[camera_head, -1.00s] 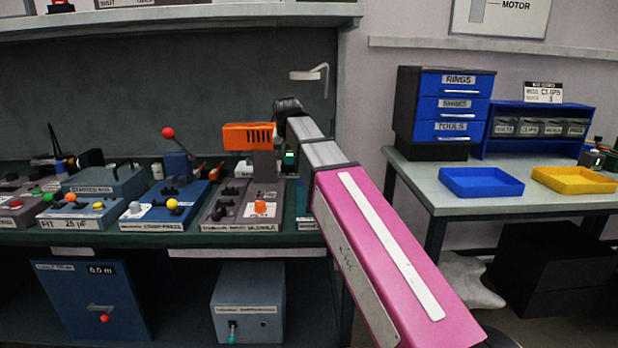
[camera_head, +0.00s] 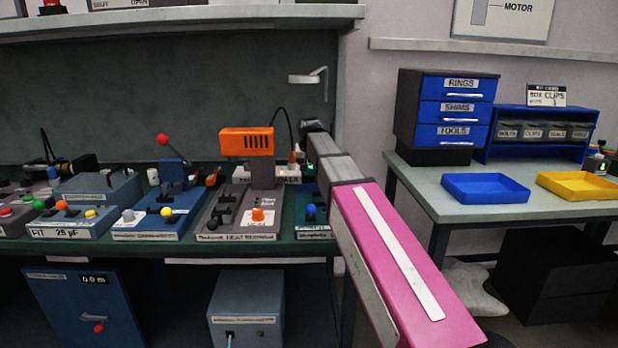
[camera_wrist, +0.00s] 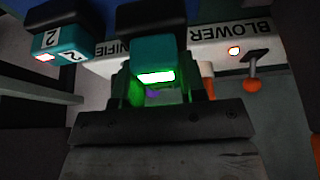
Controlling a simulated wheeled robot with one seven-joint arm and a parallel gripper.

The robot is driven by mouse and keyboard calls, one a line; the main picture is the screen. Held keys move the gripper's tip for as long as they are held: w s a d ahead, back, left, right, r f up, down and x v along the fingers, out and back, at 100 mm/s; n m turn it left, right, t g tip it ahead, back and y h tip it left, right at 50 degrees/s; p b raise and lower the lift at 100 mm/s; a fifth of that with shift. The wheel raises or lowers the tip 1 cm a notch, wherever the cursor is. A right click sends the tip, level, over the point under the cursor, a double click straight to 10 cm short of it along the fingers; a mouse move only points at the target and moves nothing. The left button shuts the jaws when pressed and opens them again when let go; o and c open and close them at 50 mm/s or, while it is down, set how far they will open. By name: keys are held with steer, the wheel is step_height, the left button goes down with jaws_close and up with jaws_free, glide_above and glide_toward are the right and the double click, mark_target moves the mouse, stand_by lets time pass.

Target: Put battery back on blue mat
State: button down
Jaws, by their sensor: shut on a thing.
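In the wrist view my gripper (camera_wrist: 163,88) is shut on a teal and black block, which I take as the battery (camera_wrist: 156,52). A bright green light glows on its near face. A second teal and black block (camera_wrist: 60,45), marked 2 and showing a red light, stands to the left, apart from my gripper. A blue surface (camera_wrist: 225,8) shows at the top edge; I cannot tell whether it is the blue mat. In the head view my gripper is mostly hidden behind my arm, at the right end of the dark green bench (camera_head: 290,248).
A white panel lettered BLOWER (camera_wrist: 228,32) with an orange-knobbed lever (camera_wrist: 251,82) lies close on the right in the wrist view. An orange heat unit (camera_head: 247,142) stands left of my arm. A side table (camera_head: 470,205) holds a blue tray (camera_head: 485,202) and a yellow tray (camera_head: 580,197).

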mark_target(309, 176)
steer(key=shift+f, duration=2.1)
steer(key=c, duration=0.7)
jaws_free()
steer(key=shift+f, duration=0.1)
steer(key=v, duration=1.2)
